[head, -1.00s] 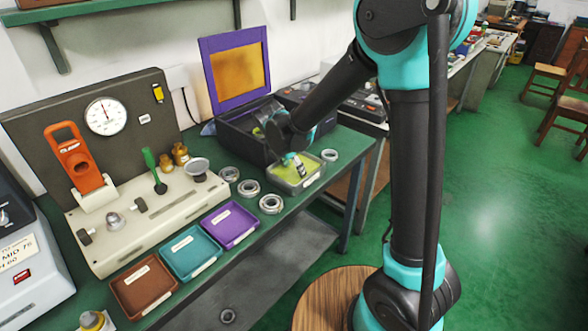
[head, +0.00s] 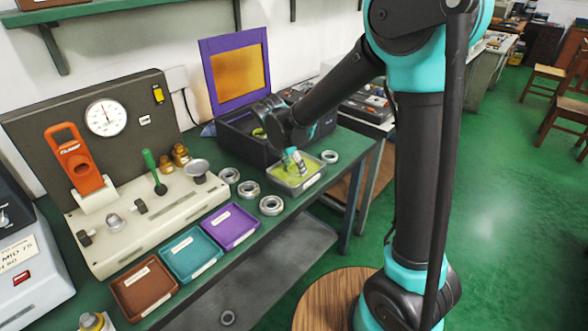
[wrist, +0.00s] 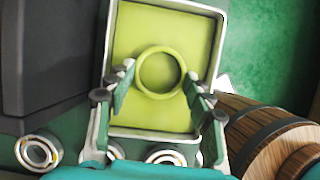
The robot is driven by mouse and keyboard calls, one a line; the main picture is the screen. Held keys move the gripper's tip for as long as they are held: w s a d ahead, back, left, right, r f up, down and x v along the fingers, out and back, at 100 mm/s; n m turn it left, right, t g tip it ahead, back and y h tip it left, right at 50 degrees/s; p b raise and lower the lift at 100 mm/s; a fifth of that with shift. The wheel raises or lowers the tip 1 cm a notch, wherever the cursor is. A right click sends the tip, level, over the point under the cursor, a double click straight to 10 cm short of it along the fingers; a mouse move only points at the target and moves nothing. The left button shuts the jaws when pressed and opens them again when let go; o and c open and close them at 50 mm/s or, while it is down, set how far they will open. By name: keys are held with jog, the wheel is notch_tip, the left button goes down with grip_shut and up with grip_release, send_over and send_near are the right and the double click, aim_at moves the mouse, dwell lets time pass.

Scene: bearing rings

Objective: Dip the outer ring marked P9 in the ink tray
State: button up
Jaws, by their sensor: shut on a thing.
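In the wrist view my gripper (wrist: 159,78) is shut on a ring (wrist: 160,94), with a finger on either side of it. The ring is coloured the same yellow-green as the ink, and no P9 mark is readable on it. It is over the floor of the ink tray (wrist: 112,60), inside the rim; I cannot tell whether it touches the floor. In the head view my gripper (head: 294,158) points down into the ink tray (head: 296,191) near the right end of the bench. The ring is not clear there.
Several bare metal rings (head: 271,205) stand on the bench around the ink tray. Purple (head: 230,225), teal (head: 191,252) and brown (head: 145,287) trays line the front edge. A dark box (head: 237,143) with a purple-framed screen is behind. A wooden barrel (wrist: 265,130) shows in the wrist view.

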jog(key=shift+r, duration=3.25)
